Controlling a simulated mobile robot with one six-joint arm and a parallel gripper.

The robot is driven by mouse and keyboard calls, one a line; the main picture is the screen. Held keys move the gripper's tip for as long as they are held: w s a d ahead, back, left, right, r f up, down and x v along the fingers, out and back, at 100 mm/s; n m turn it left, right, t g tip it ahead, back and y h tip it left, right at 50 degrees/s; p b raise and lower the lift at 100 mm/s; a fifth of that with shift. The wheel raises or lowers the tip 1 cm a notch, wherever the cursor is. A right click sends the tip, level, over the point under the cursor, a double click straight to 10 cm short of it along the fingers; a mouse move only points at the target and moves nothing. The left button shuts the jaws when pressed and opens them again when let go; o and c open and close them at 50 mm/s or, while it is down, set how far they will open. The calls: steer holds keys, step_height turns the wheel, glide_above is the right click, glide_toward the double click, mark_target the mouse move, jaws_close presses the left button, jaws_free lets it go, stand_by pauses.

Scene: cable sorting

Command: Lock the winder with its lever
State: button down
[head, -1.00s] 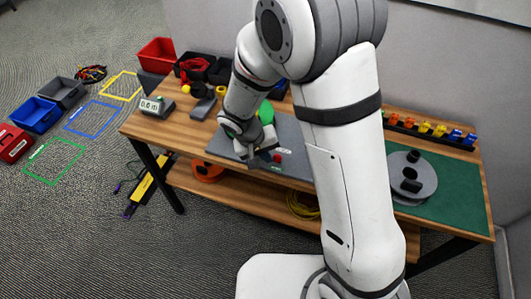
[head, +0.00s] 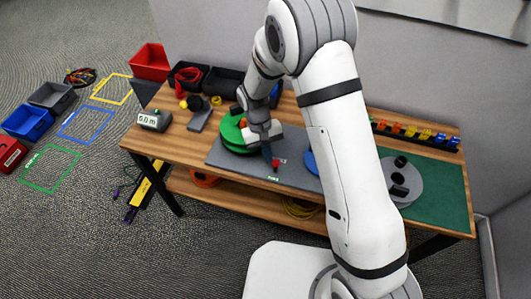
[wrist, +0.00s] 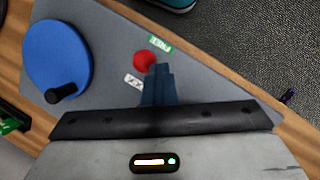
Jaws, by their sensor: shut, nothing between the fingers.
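The lever's red knob (head: 276,163) stands near the front of the grey board (head: 232,157), between two small labels. The nearer label, which reads FREE (wrist: 159,43), is green in the wrist view; the other is white (wrist: 133,81). The winder's blue disc (wrist: 57,62) with a black crank knob lies on the same board; in the head view my arm mostly hides it (head: 311,162). My gripper (wrist: 158,70) is shut and empty, pointing down right beside the red knob (wrist: 144,60). I cannot tell whether they touch. The lever's arm is not clearly visible.
A green disc (head: 232,138) lies just left of my gripper. A meter (head: 155,120) reading 5.0 m stands at the table's left end. A grey reel (head: 405,187) lies on the green mat (head: 440,197) at right. Bins (head: 150,62) line the back.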

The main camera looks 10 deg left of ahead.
steer(key=shift+w+d+f+g, duration=0.15)
steer(key=shift+w+d+g, duration=0.25)
steer(key=shift+g, duration=0.4)
steer(key=shift+f, duration=0.1)
stand_by(0.9)
steer(key=shift+p+v, duration=0.35)
steer(key=shift+v, duration=0.65)
steer(key=shift+s, duration=0.15)
steer(key=shift+d, duration=0.1)
